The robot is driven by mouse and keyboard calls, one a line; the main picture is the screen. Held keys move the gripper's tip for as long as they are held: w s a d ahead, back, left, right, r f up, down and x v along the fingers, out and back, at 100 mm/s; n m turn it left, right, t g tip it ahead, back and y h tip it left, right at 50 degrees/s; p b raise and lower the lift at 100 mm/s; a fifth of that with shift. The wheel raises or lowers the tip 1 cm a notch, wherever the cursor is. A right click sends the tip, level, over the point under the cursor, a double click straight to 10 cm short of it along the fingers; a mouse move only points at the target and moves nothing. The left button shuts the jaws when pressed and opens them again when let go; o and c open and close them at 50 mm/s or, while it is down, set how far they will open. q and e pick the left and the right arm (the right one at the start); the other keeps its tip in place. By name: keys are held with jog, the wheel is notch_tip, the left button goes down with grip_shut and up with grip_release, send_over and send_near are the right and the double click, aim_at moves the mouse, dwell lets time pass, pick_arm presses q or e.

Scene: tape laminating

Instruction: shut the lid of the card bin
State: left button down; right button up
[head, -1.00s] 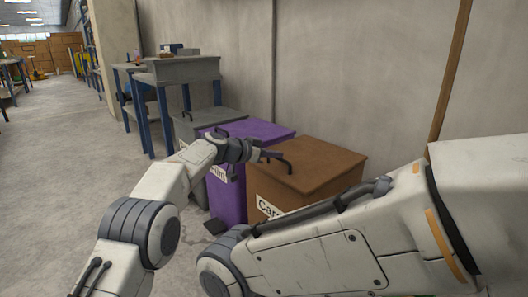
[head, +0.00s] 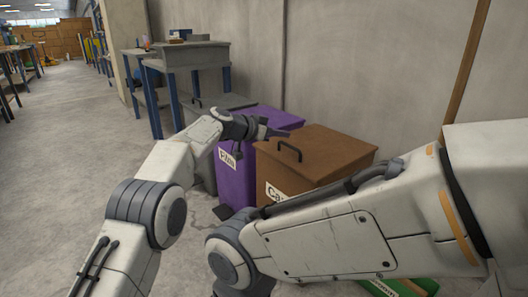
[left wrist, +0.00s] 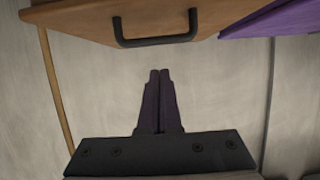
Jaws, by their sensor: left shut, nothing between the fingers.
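The card bin (head: 300,180) is brown, with a label reading "Ca…" partly hidden by my right arm. Its lid (head: 325,147) lies flat and looks shut, with a black handle (head: 288,150) near its front left edge. In the left wrist view, the lid (left wrist: 90,18) and its handle (left wrist: 155,40) show at the top. My left gripper (head: 284,133) is shut and empty, just beyond the handle and apart from it. Its two dark fingers meet in the left wrist view (left wrist: 160,75). My right gripper is out of view; only its arm shows.
A purple bin (head: 238,185) labelled "Film" stands left of the card bin, with a grey bin (head: 217,103) beyond it. A green bin (head: 415,286) shows at the bottom right. A wall stands behind. Open floor (head: 60,150) lies to the left.

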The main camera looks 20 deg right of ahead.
pick_arm(q)
jog(key=s+a+f+b, duration=0.3)
jog(key=a+f, duration=0.1)
jog(key=a, duration=0.4)
jog(key=shift+f+b, duration=0.2)
jog(key=shift+b, duration=0.2)
